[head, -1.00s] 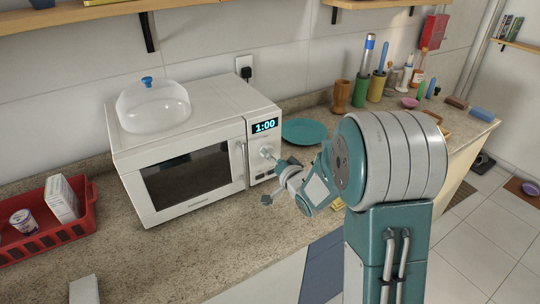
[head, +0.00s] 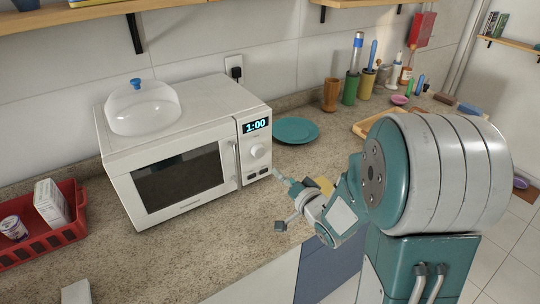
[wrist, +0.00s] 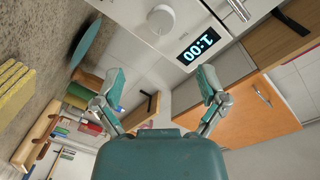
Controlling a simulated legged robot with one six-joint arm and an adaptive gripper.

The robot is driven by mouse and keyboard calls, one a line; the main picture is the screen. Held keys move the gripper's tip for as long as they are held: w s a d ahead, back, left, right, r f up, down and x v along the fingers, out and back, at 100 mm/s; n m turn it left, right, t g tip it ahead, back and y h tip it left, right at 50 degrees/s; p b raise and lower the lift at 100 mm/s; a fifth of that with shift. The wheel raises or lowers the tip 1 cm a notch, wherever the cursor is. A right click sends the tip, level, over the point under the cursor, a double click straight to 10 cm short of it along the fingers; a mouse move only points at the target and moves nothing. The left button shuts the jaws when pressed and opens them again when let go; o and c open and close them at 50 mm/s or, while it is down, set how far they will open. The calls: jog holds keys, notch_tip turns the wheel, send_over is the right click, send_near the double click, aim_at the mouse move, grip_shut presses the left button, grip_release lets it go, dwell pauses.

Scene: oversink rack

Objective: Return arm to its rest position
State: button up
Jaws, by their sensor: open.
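My gripper (head: 279,199) is open and empty over the counter's front edge, in front of and to the right of the microwave (head: 180,150). In the wrist view my gripper (wrist: 160,85) shows its two fingers spread apart with nothing between them. The microwave is white, its door is shut, and its display (head: 256,125) reads 1:00. Its round knob (head: 258,151) shows above the gripper, apart from the fingers. The knob also shows in the wrist view (wrist: 161,19).
A clear dome (head: 143,108) sits on the microwave. A teal plate (head: 295,130) lies to its right. A red basket (head: 72,216) stands at the left with a carton and a can. Cups and utensils (head: 350,88) line the back wall. Shelves (head: 105,11) hang above.

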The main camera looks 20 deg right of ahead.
jog(key=s+d+r+n+g+h, duration=0.2)
jog(key=s+r+n+g+h, duration=0.1)
jog(key=s+r+g+h, duration=0.3)
jog(key=s+a+r+n+g, duration=0.1)
jog(key=s+a+g, duration=0.1)
jog(key=s, duration=0.7)
jog(key=s+a+r+n+g+y, duration=0.1)
jog(key=s+a+n+g, duration=0.1)
jog(key=s, duration=0.7)
jog(key=shift+s+a+n+g, duration=0.35)
jog(key=shift+a+g, duration=0.15)
jog(key=shift+a, duration=0.3)
